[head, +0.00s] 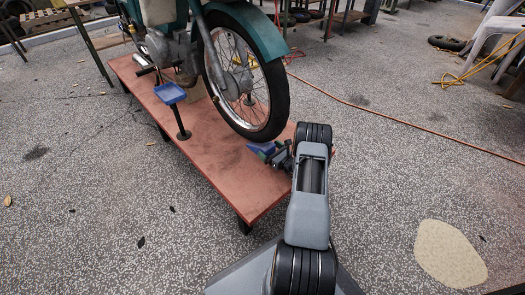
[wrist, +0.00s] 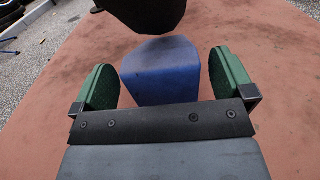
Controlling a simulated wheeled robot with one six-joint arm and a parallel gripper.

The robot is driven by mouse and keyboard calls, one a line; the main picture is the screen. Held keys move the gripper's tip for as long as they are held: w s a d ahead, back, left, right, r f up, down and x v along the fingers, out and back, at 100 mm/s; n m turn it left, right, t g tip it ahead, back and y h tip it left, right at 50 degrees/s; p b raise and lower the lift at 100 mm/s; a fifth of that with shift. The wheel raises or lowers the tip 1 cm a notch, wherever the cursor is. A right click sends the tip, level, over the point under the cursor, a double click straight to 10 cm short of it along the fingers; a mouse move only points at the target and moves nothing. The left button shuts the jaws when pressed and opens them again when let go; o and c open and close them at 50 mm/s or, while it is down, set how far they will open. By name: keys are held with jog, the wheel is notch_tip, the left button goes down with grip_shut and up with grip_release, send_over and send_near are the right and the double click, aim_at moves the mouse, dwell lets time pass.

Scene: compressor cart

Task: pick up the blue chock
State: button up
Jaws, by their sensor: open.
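The blue chock (wrist: 160,70) sits on the reddish-brown platform, in front of the dark tyre. In the wrist view it lies between the two green finger pads of my gripper (wrist: 162,85), with a gap showing on each side. My gripper is open and holds nothing. In the head view the chock (head: 262,149) shows only as a small blue patch at the front wheel's foot, partly hidden by my gripper (head: 268,154). The chock's lower near part is hidden behind the gripper's dark crossbar in the wrist view.
A teal motorcycle (head: 247,30) stands on the platform (head: 225,165), its front tyre (head: 277,100) close behind the chock. A small blue tray (head: 170,93) on a black stand is to the left. An orange hose (head: 400,122) crosses the speckled floor at right.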

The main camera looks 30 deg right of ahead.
jog(key=c, duration=1.1)
jog(key=shift+c, duration=0.4)
jog(key=shift+r, duration=0.1)
